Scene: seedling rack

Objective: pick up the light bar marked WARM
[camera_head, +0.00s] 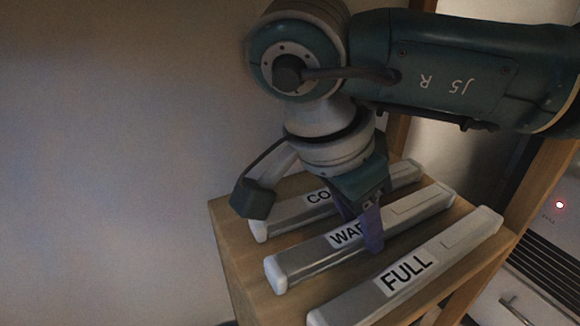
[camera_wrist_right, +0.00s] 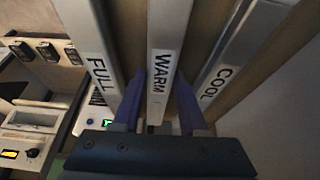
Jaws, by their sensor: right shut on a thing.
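The light bar marked WARM (camera_head: 413,209) is a long grey-white bar with white end caps, the middle of three on a wooden shelf (camera_head: 236,246). In the right wrist view the WARM bar (camera_wrist_right: 172,28) runs between the purple fingers. My right gripper (camera_head: 360,222) is shut on the WARM bar near its label and partly covers the lettering in the head view. In the right wrist view the gripper (camera_wrist_right: 160,88) has one finger on each side of the bar. I cannot tell whether the bar is clear of the shelf. My left gripper is out of view.
The FULL bar (camera_head: 440,262) lies close in front of the WARM bar, and the COOL bar (camera_head: 400,175) close behind it. A wooden post (camera_head: 540,185) stands at the right. Equipment with a red light (camera_head: 559,205) is beyond it.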

